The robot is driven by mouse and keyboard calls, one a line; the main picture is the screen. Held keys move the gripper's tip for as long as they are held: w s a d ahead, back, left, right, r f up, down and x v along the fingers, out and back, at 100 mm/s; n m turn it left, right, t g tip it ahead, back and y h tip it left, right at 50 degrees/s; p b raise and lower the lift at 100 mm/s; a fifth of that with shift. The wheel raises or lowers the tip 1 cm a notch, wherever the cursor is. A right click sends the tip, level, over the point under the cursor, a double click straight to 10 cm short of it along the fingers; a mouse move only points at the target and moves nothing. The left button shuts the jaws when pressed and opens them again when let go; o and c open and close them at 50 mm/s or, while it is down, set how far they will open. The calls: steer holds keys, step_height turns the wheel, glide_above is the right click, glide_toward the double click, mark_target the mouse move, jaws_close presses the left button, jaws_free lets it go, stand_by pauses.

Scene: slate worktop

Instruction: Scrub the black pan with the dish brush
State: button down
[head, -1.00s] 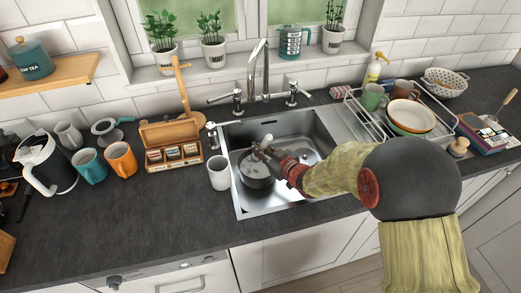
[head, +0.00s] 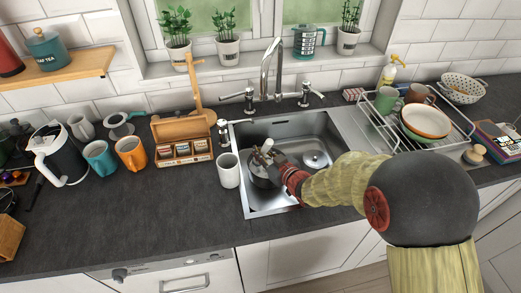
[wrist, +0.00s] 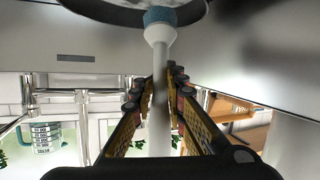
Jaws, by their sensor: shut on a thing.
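The black pan (head: 259,182) sits in the left part of the steel sink, partly hidden by my gripper. My gripper (head: 278,165) is over the sink, at the pan's right side. In the wrist view my gripper (wrist: 160,95) is shut on the pale handle of the dish brush (wrist: 160,60). Its blue bristle head points to the pan (wrist: 125,12) at the top of that view. The bristles overlap the pan's inside there; I cannot tell whether they touch. In the head view a pale end of the brush (head: 267,146) sticks up above my gripper.
The sink (head: 300,128) has a round metal drain part (head: 316,159) at right. A white mug (head: 229,171) stands close to the sink's left edge. The tap (head: 270,70) rises behind. A dish rack (head: 440,137) with bowls is at right. The worktop at front left is clear.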

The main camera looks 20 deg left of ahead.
steer(key=shift+d+f, duration=0.1)
steer(key=shift+d, duration=2.2)
steer(key=shift+w+a+f+b, duration=0.1)
steer(key=shift+w+a+b, duration=0.1)
steer(key=shift+a, duration=0.7)
steer(key=shift+w+a+b, duration=0.15)
steer(key=shift+a, duration=0.7)
steer(key=shift+w+a+f+b, duration=0.1)
steer(key=shift+w+a+b, duration=0.1)
steer(key=shift+a, duration=0.7)
steer(key=d, duration=0.2)
steer(key=s+d, duration=0.1)
steer(key=d, duration=0.2)
steer(key=shift+s+d+f+p, duration=0.1)
steer(key=shift+d+p, duration=0.05)
steer(key=shift+p, duration=0.15)
